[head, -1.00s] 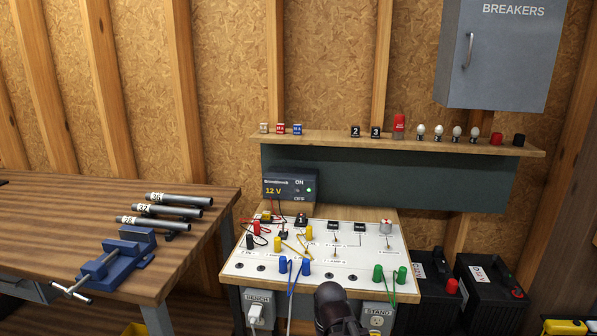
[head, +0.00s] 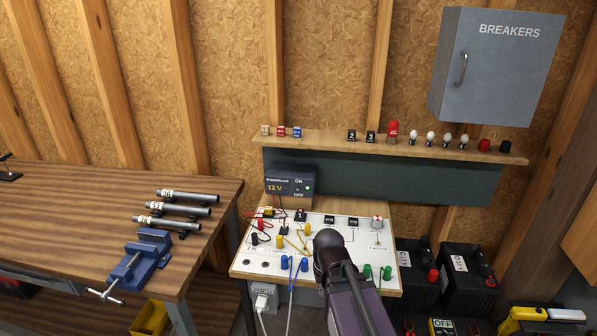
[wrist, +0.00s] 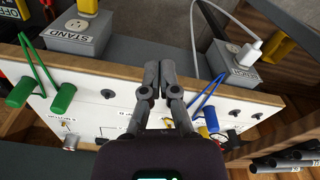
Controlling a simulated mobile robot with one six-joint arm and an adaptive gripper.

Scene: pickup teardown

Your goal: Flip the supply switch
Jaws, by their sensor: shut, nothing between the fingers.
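The supply is a dark box (head: 291,187) reading "12 V", with ON above and OFF below on its right side and a lit green light. It stands at the back left of the white test panel (head: 262,265), under the shelf. Its switch is too small to tell which way it points. My arm rises in front of the panel's right half in the head view, hiding the fingertips there. In the wrist view my gripper (wrist: 160,70) is shut and empty in front of the panel. The supply is not seen in the wrist view.
Blue leads (head: 292,264) and green posts (head: 377,272) stand along the panel's front edge. A shelf (head: 350,143) with small parts overhangs behind. A blue vise (head: 145,255) and pipes are on the left bench. A grey breaker cabinet (head: 495,70) hangs at upper right.

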